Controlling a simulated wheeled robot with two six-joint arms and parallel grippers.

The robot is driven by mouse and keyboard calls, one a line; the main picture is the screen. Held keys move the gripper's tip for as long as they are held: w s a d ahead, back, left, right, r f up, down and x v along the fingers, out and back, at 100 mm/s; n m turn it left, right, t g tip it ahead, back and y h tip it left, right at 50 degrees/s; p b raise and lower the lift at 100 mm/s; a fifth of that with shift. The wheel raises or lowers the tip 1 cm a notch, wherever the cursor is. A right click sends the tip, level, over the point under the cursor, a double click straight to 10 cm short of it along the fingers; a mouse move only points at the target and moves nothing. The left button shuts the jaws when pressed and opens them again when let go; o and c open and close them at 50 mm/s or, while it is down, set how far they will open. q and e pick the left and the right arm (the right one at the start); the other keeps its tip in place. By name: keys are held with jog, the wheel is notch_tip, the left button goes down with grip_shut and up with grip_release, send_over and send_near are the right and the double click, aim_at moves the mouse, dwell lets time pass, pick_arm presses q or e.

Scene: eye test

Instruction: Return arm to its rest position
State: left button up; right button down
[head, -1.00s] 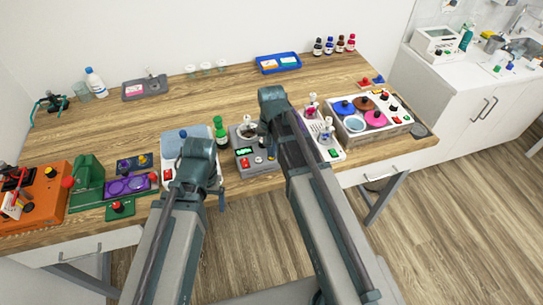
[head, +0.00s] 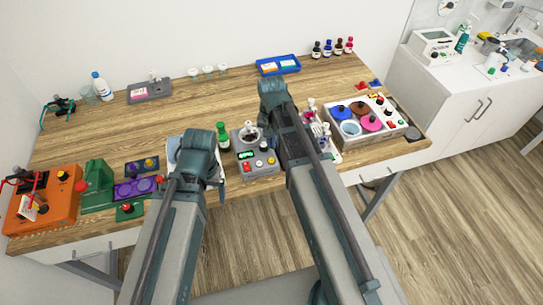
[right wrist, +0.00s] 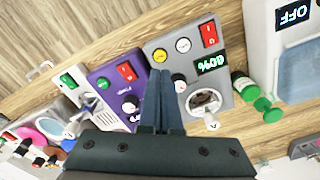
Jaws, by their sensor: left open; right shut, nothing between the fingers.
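My left arm (head: 195,160) comes in from the lower left and ends over the table's front edge. Its gripper is largely hidden by the wrist. My right arm (head: 300,150) reaches over the front middle of the table, its gripper hidden beneath it in the head view. In the right wrist view my right gripper (right wrist: 160,78) is shut and empty. Its fingers point at the grey device with a green display (right wrist: 205,70), which also shows in the head view (head: 257,160) between the two arms. I cannot tell whether the fingers touch it.
A green-capped bottle (head: 223,138) stands by my left wrist. A purple device (right wrist: 118,85) lies near the right fingers. A box with coloured discs (head: 370,120) is at right, an orange device (head: 60,205) at left. The table's middle (head: 190,100) is clear.

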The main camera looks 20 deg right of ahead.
pick_arm(q)
jog(key=shift+r, duration=0.45)
pick_arm(e)
jog(key=shift+r, duration=0.45)
pick_arm(q)
notch_tip(320, 180, down, 5)
jog(key=b, duration=0.4)
jog(key=shift+b, duration=0.3)
pick_arm(e)
jog(key=s+a+f+n, duration=0.2)
jog(key=s+a+n, duration=0.2)
jog(key=s, duration=0.3)
jog(key=s+a+f+n+h, duration=0.1)
jog(key=s+a+f+n, duration=0.1)
jog(key=s+a+n, duration=0.3)
jog(key=shift+s+a+f, duration=0.4)
jog(key=shift+s+a, duration=0.35)
jog(key=shift+s, duration=0.4)
